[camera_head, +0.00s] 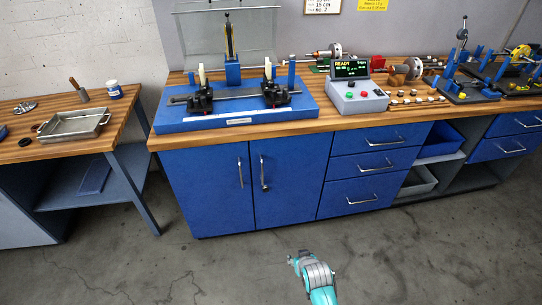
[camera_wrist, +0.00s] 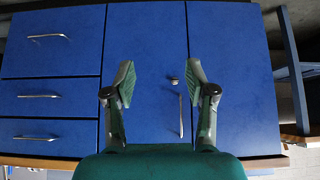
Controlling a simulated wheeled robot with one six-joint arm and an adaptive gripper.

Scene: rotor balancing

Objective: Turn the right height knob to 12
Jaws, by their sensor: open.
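The right support (camera_head: 275,93) has a cream upright piece (camera_head: 268,68). The right height knob and its reading are too small to tell in the head view. My gripper (camera_head: 294,262) is low in front of the bench, over the floor and well away from the machine. In the wrist view my gripper (camera_wrist: 158,82) is open and empty, its fingers spread before the blue cabinet doors. The machine is not visible in the wrist view.
A control box (camera_head: 356,94) with a lit "READY" display stands right of the machine. Small metal parts (camera_head: 415,98) lie beyond it. A side table (camera_head: 90,140) with a metal tray (camera_head: 74,125) is at the left. The floor (camera_head: 230,265) before the cabinets is clear.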

